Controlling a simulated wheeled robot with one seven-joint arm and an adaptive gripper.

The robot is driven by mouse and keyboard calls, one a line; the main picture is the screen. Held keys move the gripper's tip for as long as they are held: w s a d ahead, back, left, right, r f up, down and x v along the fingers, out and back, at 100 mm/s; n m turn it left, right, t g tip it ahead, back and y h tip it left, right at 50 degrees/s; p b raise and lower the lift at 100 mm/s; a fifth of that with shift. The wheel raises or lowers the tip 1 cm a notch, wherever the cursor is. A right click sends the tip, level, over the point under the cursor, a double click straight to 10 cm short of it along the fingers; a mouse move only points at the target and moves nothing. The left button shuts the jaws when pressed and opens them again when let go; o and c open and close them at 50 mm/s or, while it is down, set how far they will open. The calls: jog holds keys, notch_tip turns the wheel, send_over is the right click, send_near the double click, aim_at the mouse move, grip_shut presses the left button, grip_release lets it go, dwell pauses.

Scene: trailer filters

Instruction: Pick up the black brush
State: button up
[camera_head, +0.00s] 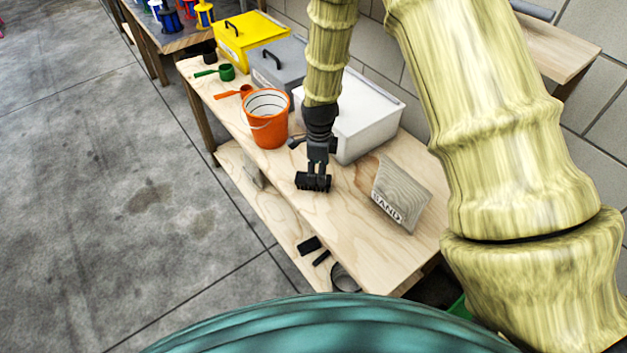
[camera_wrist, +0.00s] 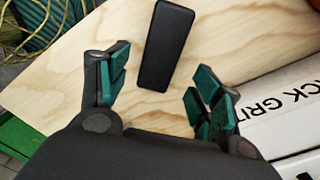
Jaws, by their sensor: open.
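A smooth black elongated block, taken as the black brush (camera_wrist: 167,42), lies on pale plywood in the wrist view. It is at the upper middle, slightly tilted, ahead of and between my gripper's fingers. My gripper (camera_wrist: 158,82) is open, with teal pads apart on either side and no visible contact with the block. In the head view my gripper (camera_head: 314,176) points down over the wooden bench (camera_head: 290,205). Dark shapes merge at its tip there, so I cannot separate the brush from the fingers.
An orange bucket (camera_head: 266,118) stands left of my gripper. A white box (camera_head: 360,125) is close behind it; lettering shows on a white box (camera_wrist: 290,105) in the wrist view. A labelled tan block (camera_head: 400,194) stands to the right. Black items (camera_head: 309,246) lie on the lower shelf.

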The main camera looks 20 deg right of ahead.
aim_at(316, 178)
jog(key=shift+a+f+p, duration=0.2)
jog(key=shift+f+p, duration=0.2)
jog(key=shift+f, duration=0.3)
jog(key=shift+a+f+p, duration=0.2)
jog(key=shift+f+p, duration=0.2)
jog(key=shift+f, duration=0.3)
jog(key=shift+w+f+p, duration=0.1)
jog(key=shift+f+p, duration=0.2)
jog(key=shift+f, duration=0.95)
jog(key=c, duration=1.2)
jog(key=shift+c, duration=0.2)
jog(key=shift+r+b, duration=0.55)
jog(key=shift+r, duration=0.35)
jog(key=shift+r+b, duration=0.4)
jog(key=shift+r, duration=0.45)
jog(key=s+a+b, duration=0.1)
jog(key=s, duration=0.4)
jog(key=s+a+r+b, duration=0.1)
jog(key=s, duration=0.4)
jog(key=s+a+b, duration=0.1)
jog(key=s+a, duration=0.1)
jog(key=s, duration=0.3)
jog(key=shift+s+r+b, duration=0.25)
jog(key=shift+b, duration=0.1)
